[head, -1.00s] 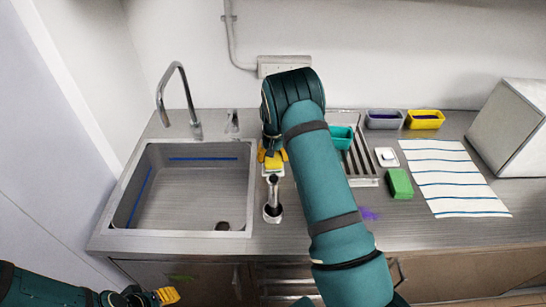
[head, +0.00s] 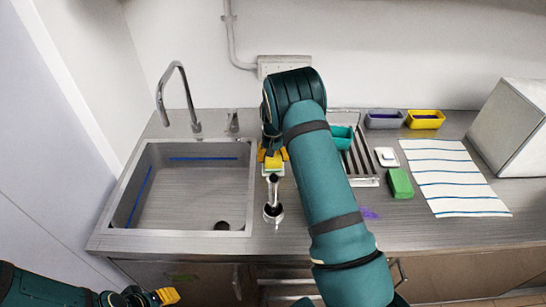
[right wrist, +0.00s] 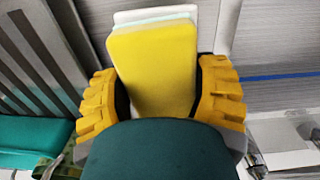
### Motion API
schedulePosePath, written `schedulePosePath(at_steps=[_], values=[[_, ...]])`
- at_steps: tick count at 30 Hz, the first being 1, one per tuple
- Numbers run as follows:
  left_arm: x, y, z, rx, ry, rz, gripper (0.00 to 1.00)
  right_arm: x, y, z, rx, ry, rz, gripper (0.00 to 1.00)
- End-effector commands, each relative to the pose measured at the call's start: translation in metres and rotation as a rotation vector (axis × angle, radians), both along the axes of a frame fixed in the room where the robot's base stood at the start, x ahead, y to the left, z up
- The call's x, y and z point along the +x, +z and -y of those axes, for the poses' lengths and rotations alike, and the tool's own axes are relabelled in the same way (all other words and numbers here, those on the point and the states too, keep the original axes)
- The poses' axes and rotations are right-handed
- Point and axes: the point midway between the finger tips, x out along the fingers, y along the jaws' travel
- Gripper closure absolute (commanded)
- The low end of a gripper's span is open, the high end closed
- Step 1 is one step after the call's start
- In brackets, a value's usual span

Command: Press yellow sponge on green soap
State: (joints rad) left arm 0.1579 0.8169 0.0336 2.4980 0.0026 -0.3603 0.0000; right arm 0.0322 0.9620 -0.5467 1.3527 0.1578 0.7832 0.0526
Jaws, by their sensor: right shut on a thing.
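My right gripper (head: 273,156) is shut on the yellow sponge (right wrist: 155,65), with a finger on each side of it. In the head view the sponge (head: 274,161) shows just below the fingers, near the sink's right rim. A pale green layer, apparently the green soap (right wrist: 160,17), shows past the sponge's far end, with a white dish (right wrist: 135,16) beyond it. The soap (head: 273,168) is a thin pale strip under the sponge in the head view. I cannot tell whether sponge and soap touch. My left gripper (head: 167,296) is at the bottom left, away from the counter.
The sink (head: 190,185) lies left of the right gripper. Right of my arm are a green block (head: 400,183), a white dish (head: 387,157), a grey container (head: 383,120), a yellow container (head: 425,119) and a striped cloth (head: 450,180).

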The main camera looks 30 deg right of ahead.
Motion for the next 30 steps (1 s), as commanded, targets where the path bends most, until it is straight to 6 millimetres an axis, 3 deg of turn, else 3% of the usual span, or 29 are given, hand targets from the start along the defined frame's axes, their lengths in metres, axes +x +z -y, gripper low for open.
schedulePosePath(at_steps=[14,30], values=[[0.000,0.002,0.000,0.000,0.000,0.000,0.53,-0.001,0.002,-0.001,0.001,0.000,-0.004,0.64],[0.000,0.023,0.000,0.000,0.000,0.000,0.53,0.000,0.041,0.000,0.000,0.000,0.000,0.64]])
